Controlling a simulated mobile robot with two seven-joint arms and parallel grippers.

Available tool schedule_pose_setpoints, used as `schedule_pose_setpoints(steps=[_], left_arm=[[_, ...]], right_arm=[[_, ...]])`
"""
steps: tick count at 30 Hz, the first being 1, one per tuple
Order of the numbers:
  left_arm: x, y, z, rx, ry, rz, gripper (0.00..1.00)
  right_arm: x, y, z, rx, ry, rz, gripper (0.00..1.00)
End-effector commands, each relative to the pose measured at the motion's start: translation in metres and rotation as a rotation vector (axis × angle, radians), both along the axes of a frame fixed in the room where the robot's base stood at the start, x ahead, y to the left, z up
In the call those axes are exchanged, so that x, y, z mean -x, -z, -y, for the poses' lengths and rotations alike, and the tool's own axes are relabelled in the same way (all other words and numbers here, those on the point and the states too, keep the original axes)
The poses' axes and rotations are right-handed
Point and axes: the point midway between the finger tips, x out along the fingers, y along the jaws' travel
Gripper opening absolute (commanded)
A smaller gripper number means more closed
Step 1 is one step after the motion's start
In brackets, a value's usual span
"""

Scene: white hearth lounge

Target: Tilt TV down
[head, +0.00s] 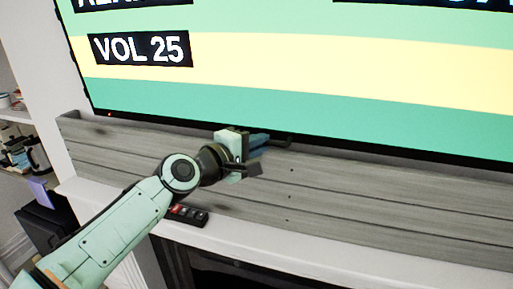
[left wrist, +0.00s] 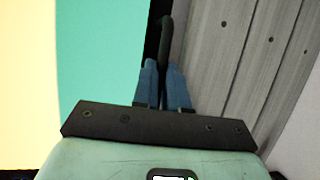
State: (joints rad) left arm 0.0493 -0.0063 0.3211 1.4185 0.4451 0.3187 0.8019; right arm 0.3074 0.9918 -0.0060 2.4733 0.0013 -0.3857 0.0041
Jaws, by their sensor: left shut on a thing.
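The TV (head: 300,60) fills the top of the head view, with a bright green and yellow screen reading "VOL 25" and a thin black bottom edge. Its screen (left wrist: 100,60) also shows on the left in the left wrist view. A dark bar-like handle (head: 285,143) sticks out at the TV's lower edge. In the left wrist view the curved end of this handle (left wrist: 166,40) lies between my blue fingers. My left gripper (head: 262,141) is shut on the handle, just below the screen. The fingers hide part of the handle. My right gripper is not in view.
A grey wooden plank (head: 400,205) runs along the wall below the TV. A white mantel ledge (head: 290,252) lies under it, with a small dark remote (head: 188,215) near my forearm. A shelf (head: 15,118) with kitchen items stands at far left.

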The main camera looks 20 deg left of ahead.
Motion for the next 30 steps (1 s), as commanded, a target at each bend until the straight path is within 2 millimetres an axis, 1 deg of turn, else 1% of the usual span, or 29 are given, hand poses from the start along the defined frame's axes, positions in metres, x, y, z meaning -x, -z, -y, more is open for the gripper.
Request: schedule_pose_setpoints(steps=[1,2,3,4,19,22,26,29,30], left_arm=[[0.0,-0.001,0.0,0.0,-0.001,0.001,0.0],[0.0,-0.001,0.0,0.0,-0.001,0.001,0.16],[0.0,-0.001,0.0,0.0,-0.001,0.0,0.29],[0.0,-0.001,0.0,0.0,-0.001,0.0,0.38],[0.0,0.001,0.0,-0.001,0.001,-0.005,0.38],[0.003,-0.001,0.0,-0.002,0.002,-0.012,0.38],[0.013,-0.007,-0.001,-0.004,0.001,-0.041,0.38],[0.026,-0.014,-0.001,-0.006,0.0,-0.079,0.38],[0.033,-0.013,-0.004,-0.005,-0.003,-0.086,0.38]], right_arm=[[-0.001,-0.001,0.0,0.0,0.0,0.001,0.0],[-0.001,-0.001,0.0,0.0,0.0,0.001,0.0],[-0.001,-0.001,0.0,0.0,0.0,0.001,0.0],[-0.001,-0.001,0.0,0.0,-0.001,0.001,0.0],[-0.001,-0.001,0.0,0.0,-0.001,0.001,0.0],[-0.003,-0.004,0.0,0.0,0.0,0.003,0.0],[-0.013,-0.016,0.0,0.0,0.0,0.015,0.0],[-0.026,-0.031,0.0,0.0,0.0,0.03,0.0],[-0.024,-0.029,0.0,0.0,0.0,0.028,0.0]])
